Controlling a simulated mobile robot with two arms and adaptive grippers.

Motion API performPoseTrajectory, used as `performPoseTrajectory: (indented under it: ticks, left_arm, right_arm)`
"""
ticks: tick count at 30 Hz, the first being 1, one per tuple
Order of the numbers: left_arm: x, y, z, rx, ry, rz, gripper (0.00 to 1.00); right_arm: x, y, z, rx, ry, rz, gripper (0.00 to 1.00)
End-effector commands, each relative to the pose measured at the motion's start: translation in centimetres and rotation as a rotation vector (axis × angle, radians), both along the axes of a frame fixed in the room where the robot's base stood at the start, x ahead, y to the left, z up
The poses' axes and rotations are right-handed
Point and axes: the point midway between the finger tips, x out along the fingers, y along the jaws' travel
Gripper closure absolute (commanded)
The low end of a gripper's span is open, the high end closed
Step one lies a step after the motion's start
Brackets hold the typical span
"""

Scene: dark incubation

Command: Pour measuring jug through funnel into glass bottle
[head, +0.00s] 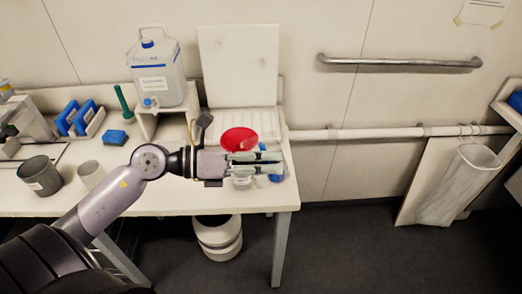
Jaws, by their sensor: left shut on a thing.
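My left gripper (258,162) reaches in from the left over the front right of the white bench, its fingers pointing right. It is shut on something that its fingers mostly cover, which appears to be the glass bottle. A clear glass base (242,183) shows just below the fingers. The red funnel (238,137) shows as a round red mouth just behind the gripper, apparently above the bottle; its stem is hidden. I cannot make out the measuring jug for certain. My right gripper is not in view.
A dark grey container (40,177) and a pale cup (90,175) stand at the left of the bench (205,202). A water carboy (157,70) stands on a white riser behind. A small blue object (277,177) lies by the fingertips, near the bench's right edge.

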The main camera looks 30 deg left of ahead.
Motion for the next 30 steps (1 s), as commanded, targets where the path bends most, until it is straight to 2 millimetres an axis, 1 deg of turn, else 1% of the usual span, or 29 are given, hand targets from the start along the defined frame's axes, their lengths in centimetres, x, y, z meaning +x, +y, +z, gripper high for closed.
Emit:
performPoseTrajectory:
  ticks: [4, 7, 11, 20, 24, 30]
  left_arm:
    - [0.0, 0.0, 0.0, 0.0, 0.0, 0.0, 1.0]
    - [-0.2, -0.3, -0.4, 0.021, -0.009, -0.001, 1.0]
    - [-0.7, -1.3, -1.3, 0.09, -0.047, -0.002, 1.0]
    - [-1.8, -3.3, -3.4, 0.242, -0.131, -0.001, 1.0]
    - [-1.9, -3.5, -3.8, 0.263, -0.144, 0.0, 1.0]
    - [-1.9, -3.5, -3.9, 0.263, -0.144, 0.0, 1.0]
  right_arm:
    - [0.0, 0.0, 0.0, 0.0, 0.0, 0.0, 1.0]
    - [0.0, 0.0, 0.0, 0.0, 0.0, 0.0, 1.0]
    - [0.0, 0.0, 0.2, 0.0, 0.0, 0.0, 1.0]
    - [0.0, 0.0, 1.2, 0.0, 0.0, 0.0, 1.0]
    - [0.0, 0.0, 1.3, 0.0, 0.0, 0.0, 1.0]
    - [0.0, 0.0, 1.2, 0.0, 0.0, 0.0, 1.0]
